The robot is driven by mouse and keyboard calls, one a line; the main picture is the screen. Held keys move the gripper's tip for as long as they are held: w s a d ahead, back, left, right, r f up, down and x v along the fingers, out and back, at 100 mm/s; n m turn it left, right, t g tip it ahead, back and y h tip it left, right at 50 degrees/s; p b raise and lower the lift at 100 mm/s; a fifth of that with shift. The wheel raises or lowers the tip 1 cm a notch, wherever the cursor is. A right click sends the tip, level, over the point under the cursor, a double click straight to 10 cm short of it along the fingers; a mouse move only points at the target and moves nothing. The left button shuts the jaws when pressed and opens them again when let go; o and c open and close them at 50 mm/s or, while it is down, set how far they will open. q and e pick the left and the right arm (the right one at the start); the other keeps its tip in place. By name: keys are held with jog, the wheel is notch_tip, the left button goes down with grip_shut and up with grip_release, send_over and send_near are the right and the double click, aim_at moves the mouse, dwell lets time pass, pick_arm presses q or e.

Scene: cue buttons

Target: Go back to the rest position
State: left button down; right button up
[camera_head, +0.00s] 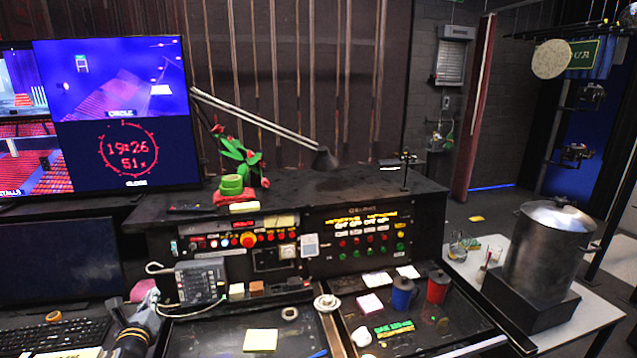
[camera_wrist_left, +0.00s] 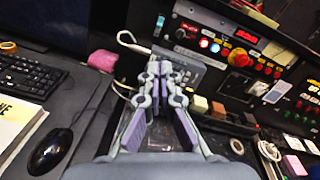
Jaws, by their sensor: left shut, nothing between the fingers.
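My left gripper (camera_head: 150,303) is low at the left in the head view, above the desk in front of the grey keypad unit (camera_head: 201,281). In the left wrist view its grey and purple fingers (camera_wrist_left: 161,72) are close together and hold nothing. The button panel (camera_head: 345,240) with red, green and white buttons stands beyond it to the right. The gripper appears apart from the panel. My right gripper does not show in either view.
A keyboard (camera_head: 55,338) lies left of the gripper, and a black mouse (camera_wrist_left: 50,151) shows in the wrist view. A large metal urn (camera_head: 548,250) is on the white table.

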pick_arm(q)
jog(key=s+d+f+n+g, duration=0.3)
jog(key=s+d+f+n, duration=0.25)
jog(key=s+n, duration=0.2)
jog(key=s+d+f+n+g, duration=0.3)
jog(key=s+d+f+n, duration=0.1)
jog(key=s+f+n, duration=0.3)
jog(key=s+d+n+g+h, duration=0.25)
jog(key=s+d+n, duration=0.25)
jog(key=s+n, duration=0.3)
jog(key=s+d+n+g+h, duration=0.2)
jog(key=s+d+n+g, duration=0.25)
jog(key=s, duration=0.65)
notch_tip(320, 180, down, 33)
jog(key=s+a+n+b, duration=0.1)
jog(key=s+a+b, duration=0.1)
jog(key=b, duration=0.3)
jog(key=s+a+f+g+b, duration=0.1)
jog(key=s+f+b, duration=0.2)
jog(key=s+f, duration=1.5)
jog(key=shift+a+f+g, duration=0.2)
jog(key=shift+f+g, duration=0.2)
jog(key=shift+f, duration=0.15)
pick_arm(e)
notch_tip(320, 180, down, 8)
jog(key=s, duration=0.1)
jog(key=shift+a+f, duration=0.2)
